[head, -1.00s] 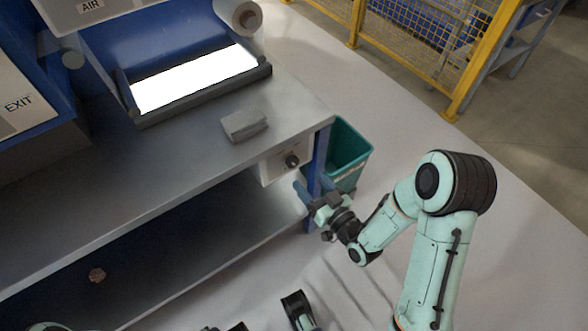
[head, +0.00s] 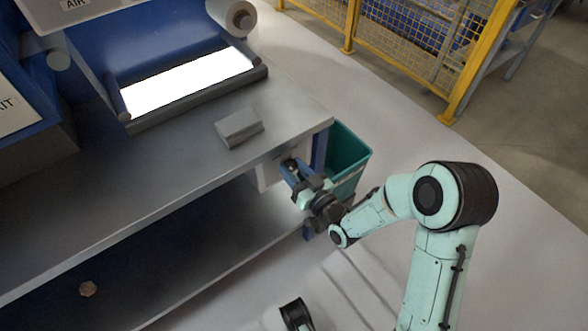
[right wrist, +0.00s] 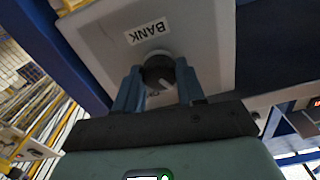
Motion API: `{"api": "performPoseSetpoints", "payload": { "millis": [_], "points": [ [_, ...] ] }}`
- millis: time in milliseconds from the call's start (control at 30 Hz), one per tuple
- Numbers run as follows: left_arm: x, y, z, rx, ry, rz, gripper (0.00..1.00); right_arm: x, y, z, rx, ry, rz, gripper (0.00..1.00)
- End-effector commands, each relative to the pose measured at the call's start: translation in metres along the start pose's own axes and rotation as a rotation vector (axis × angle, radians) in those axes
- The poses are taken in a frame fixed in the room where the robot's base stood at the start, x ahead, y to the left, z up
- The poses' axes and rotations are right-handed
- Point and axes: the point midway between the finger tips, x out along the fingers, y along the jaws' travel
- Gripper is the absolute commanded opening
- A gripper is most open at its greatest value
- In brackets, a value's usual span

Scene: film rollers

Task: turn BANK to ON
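The BANK switch box is a pale panel (right wrist: 200,30) with a BANK label and a dark round knob (right wrist: 160,72). In the right wrist view my right gripper (right wrist: 158,85) has one finger on each side of the knob. I cannot tell whether the fingers touch it. In the head view the right gripper (head: 292,172) is at the panel (head: 268,176) under the bench's right end and hides most of the knob. The knob's pointer and the ON mark are not clear. My left gripper is not clearly in view.
The grey bench (head: 170,165) carries a lit white panel (head: 185,82) and a small grey block (head: 238,127). A teal bin (head: 345,155) stands just right of the bench's blue leg, close to my right gripper. Yellow fencing (head: 410,40) is behind.

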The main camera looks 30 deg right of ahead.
Motion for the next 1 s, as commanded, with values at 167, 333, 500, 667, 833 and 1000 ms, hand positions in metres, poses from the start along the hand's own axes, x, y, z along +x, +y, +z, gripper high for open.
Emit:
{"api": "performPoseSetpoints", "payload": {
  "millis": [167, 333, 500, 667, 833, 1000],
  "points": [
    [0.0000, 0.0002, 0.0000, 0.000, 0.000, 0.000, 0.43, -0.0001, -0.0002, 0.0003, 0.001, -0.001, -0.001, 0.09],
    [0.0000, 0.0003, -0.0001, 0.000, 0.001, 0.001, 0.43, -0.0002, -0.0002, 0.0004, 0.020, -0.001, 0.000, 0.09],
    [-0.0002, 0.0004, -0.0003, 0.001, 0.001, 0.001, 0.43, -0.0002, -0.0002, 0.0005, 0.084, -0.001, 0.000, 0.09],
    [-0.0007, 0.0009, -0.0009, 0.001, 0.003, 0.002, 0.43, -0.0002, -0.0001, 0.0007, 0.193, -0.002, 0.000, 0.09],
    [-0.0022, 0.0024, -0.0028, 0.003, 0.010, 0.005, 0.43, -0.0003, 0.0000, 0.0008, 0.347, -0.002, 0.000, 0.09],
    [-0.0052, 0.0055, -0.0063, 0.006, 0.022, 0.010, 0.43, -0.0005, 0.0004, 0.0010, 0.510, -0.003, 0.001, 0.09]
  ]
}}
